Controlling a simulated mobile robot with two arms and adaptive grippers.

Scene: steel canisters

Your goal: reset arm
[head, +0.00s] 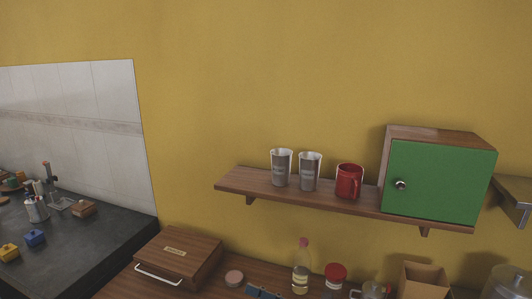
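Neither of my grippers nor my arms can be made out in the head view. Two steel canisters stand upright side by side on the wooden wall shelf (240,184). The left canister (281,168) and the right canister (310,172) have a small gap between them. A red mug (349,181) stands on the shelf to their right.
A cabinet with a shut green door (440,182) sits at the shelf's right end. Below are a wooden bread box (180,256), a bottle (301,268), a red-lidded jar (335,275) and an open cardboard box (424,280). A dark counter (100,240) with small items is at left.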

